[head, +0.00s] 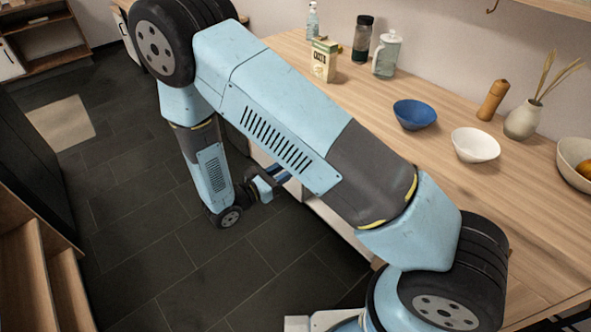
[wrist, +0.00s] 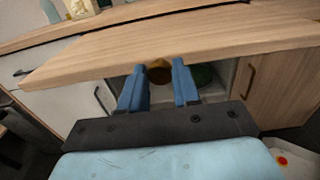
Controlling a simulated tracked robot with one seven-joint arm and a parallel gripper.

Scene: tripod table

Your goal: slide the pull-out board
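The pull-out board appears to be the broad light-wood slab (wrist: 200,38) across the upper wrist view, jutting out with its front edge toward me. A dark line runs along its far side. My gripper (wrist: 158,66) points at this front edge, its two blue fingers apart, with the tips overlapping the edge in the picture. I cannot tell whether they touch it. A brown rounded thing shows between the fingers, just under the edge; its depth is unclear. In the head view my gripper (head: 268,184) is low beside the counter, partly hidden by my arm, and the board is not clearly seen.
The wooden counter (head: 400,140) carries a carton (head: 324,62), blue bowl (head: 415,114), white bowl (head: 475,145) and vase (head: 522,120). Below the board are a white drawer front (wrist: 40,72), an open recess with something green (wrist: 204,75), and a wooden door (wrist: 275,85). Dark floor (head: 130,220) is clear.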

